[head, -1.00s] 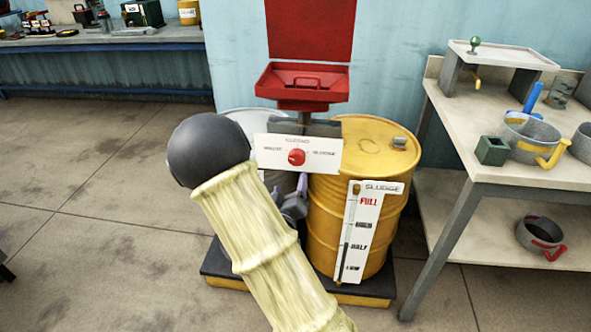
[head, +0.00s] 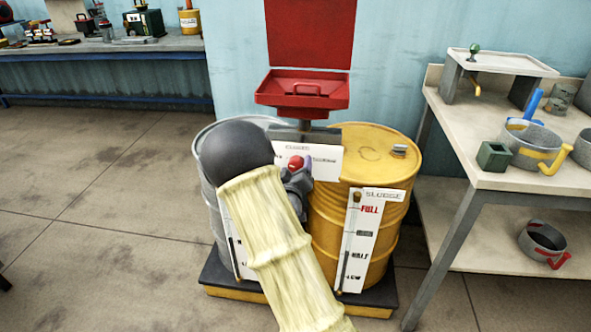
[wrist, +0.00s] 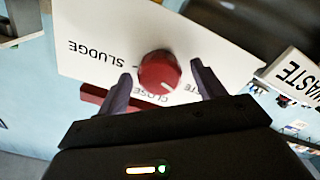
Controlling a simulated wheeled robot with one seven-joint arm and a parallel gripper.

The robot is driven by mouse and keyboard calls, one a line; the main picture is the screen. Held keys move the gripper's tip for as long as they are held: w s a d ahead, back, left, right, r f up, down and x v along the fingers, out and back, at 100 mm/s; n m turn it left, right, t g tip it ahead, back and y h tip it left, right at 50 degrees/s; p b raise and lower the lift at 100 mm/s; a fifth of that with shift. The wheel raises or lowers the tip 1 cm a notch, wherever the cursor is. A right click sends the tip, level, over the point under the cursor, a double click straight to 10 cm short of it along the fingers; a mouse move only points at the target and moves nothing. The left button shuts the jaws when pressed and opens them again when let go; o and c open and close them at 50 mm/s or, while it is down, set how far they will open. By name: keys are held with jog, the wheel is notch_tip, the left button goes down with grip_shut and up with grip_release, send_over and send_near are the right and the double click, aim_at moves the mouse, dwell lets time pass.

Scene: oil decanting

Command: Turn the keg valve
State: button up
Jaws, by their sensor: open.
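The keg valve is a round red knob (head: 296,162) on a white label plate (head: 326,160) between two drums. In the wrist view the knob (wrist: 159,72) shows a pale pointer line, with the words SLUDGE, CLOSE and part of WASTE around it on the plate (wrist: 90,35). My gripper (wrist: 160,82) is open, its two fingers on either side of the knob, with gaps visible between each finger and the knob. In the head view my gripper (head: 301,172) is at the plate, partly hidden by my arm. I cannot tell how deep the fingers reach.
A yellow sludge drum (head: 375,215) stands right of a grey drum (head: 208,165), both on a dark pallet (head: 385,289). An open red box (head: 303,92) is above the plate. A workbench (head: 455,150) with pots stands at right. Floor at left is clear.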

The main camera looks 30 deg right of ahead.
jog(key=c, duration=1)
jog(key=shift+f+m+b, duration=0.1)
jog(key=shift+m+b, duration=0.25)
jog(key=shift+m, duration=0.05)
jog(key=shift+f+m+b, duration=0.1)
jog(key=shift+m+b, duration=0.9)
jog(key=shift+m, duration=0.2)
jog(key=m+b, duration=0.3)
jog(key=m, duration=0.1)
jog(key=shift+m+b, duration=0.3)
jog(key=shift+b, duration=0.05)
jog(key=m+b, duration=0.3)
jog(key=shift+m+b, duration=1.05)
jog(key=shift+m, duration=0.45)
